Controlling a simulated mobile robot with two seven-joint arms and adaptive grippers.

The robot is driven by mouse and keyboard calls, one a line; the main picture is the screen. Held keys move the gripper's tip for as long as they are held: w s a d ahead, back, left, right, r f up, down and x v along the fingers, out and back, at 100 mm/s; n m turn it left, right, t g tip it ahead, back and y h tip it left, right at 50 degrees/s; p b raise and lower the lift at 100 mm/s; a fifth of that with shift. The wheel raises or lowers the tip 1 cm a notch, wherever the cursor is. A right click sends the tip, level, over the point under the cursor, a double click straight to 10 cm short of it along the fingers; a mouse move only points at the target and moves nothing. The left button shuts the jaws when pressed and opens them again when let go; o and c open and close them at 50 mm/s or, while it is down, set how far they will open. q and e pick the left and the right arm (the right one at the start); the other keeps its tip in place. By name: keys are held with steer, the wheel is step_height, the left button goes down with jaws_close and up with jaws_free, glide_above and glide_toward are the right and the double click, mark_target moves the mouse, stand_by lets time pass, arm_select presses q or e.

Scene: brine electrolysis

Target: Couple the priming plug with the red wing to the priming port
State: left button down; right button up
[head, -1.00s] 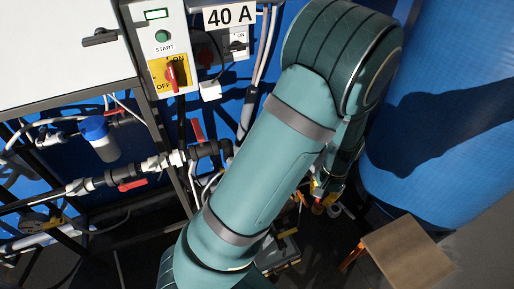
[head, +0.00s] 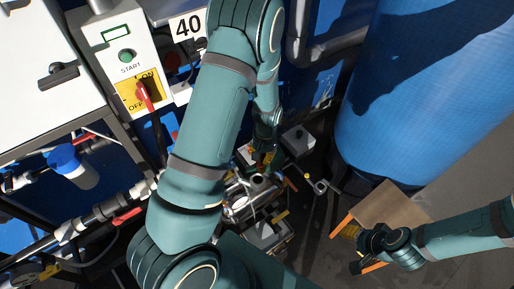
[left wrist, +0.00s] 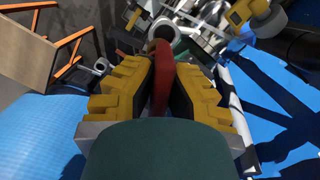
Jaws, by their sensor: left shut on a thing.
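My left gripper (head: 262,158) is low in the middle of the head view, over metal pipework. In the left wrist view its yellow fingers (left wrist: 160,88) are shut on the red wing of the priming plug (left wrist: 162,75).
The wooden stool (head: 392,205) with orange legs stands at right, below a large blue tank (head: 425,90). The pipework skid (head: 262,232) is crowded with fittings. A control box (head: 124,58) and pipes with red-handled valves (head: 127,217) are at left. Dark floor lies between skid and stool.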

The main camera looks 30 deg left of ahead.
mark_target(258, 166)
arm_select(q)
steer(key=shift+s+a+f+p, duration=0.2)
steer(key=shift+a+f+p, duration=0.15)
steer(key=shift+a, duration=0.25)
arm_select(e)
steer(key=shift+w+d+r, duration=0.1)
steer(key=shift+d+r, duration=0.05)
steer(key=shift+r, duration=0.5)
steer(key=shift+f, duration=0.15)
arm_select(q)
steer(key=shift+f+b, duration=1.4)
steer(key=shift+f, duration=0.15)
steer(key=shift+f+b, duration=0.95)
steer(key=shift+f, duration=0.3)
arm_select(e)
steer(key=shift+s+f, duration=0.15)
steer(key=shift+f, duration=1)
steer(key=shift+s+f, duration=0.15)
steer(key=shift+f, duration=1)
arm_select(q)
steer(key=shift+f+b, duration=2.1)
steer(key=shift+f, duration=0.2)
arm_select(e)
steer(key=shift+f, duration=2.1)
